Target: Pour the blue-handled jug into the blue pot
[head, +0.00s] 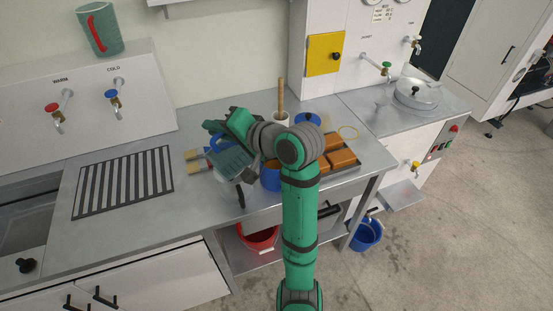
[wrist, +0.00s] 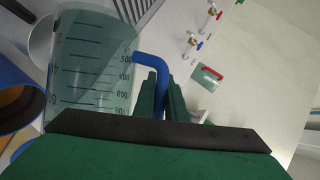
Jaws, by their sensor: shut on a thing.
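The blue-handled jug (head: 229,165) is clear, greenish and marked with a scale. My gripper (head: 222,135) is shut on its blue handle (wrist: 150,66), and the jug (wrist: 90,75) fills the left of the wrist view. In the head view the jug looks tilted, held just left of the blue pot. The blue pot (head: 270,180) stands on the bench, partly hidden by my arm, with orange-brown contents. It also shows at the left edge of the wrist view (wrist: 12,82), close to the jug. I cannot tell whether anything is flowing or how full the jug is.
A red-handled jug (head: 100,30) stands high at the back left. Orange-brown blocks (head: 341,158) lie on a tray right of the pot. A pestle (head: 281,97) stands behind my arm. A black-striped grid (head: 125,182) is empty.

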